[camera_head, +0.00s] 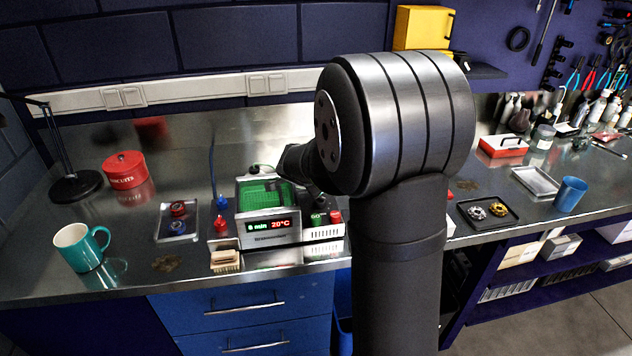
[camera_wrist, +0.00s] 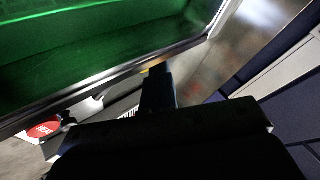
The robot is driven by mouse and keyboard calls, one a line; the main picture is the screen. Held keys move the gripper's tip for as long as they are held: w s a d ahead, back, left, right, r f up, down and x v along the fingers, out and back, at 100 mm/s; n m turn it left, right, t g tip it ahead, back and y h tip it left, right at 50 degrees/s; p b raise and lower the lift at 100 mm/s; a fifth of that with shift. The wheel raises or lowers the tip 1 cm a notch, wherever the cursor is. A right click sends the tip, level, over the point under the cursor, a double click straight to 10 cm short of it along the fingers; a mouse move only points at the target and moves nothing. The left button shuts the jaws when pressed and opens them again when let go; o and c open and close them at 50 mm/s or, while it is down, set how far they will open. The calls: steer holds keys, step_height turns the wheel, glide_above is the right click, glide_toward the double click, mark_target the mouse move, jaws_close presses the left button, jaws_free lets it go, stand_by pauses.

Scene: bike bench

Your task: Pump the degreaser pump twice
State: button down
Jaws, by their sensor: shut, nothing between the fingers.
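My gripper (camera_wrist: 158,85) shows in the wrist view as dark fingers, shut with nothing between them. Its tip is close to the rim of a metal tank holding green liquid. In the head view my arm hides most of the gripper, behind the same cleaner tank (camera_head: 265,229), which has a lit display. I cannot clearly make out the degreaser pump. A small blue-topped item (camera_head: 222,203) and a small red-topped item (camera_head: 221,226) stand left of the tank. Several bottles (camera_head: 612,108) stand at the back right; I cannot tell whether one is the pump.
A red button (camera_wrist: 45,130) is beside the tank. A teal mug (camera_head: 78,248), a tray with small parts (camera_head: 160,236) and a brush (camera_head: 225,260) are at left. A red tin (camera_head: 125,170) and lamp (camera_head: 75,186) stand behind. A blue cup (camera_head: 570,194) is at right.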

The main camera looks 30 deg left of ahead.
steer(key=shift+f, duration=0.2)
stand_by(0.4)
steer(key=shift+f, duration=0.45)
steer(key=shift+d, duration=0.1)
steer(key=shift+s+r, duration=0.1)
steer(key=shift+r, duration=3.35)
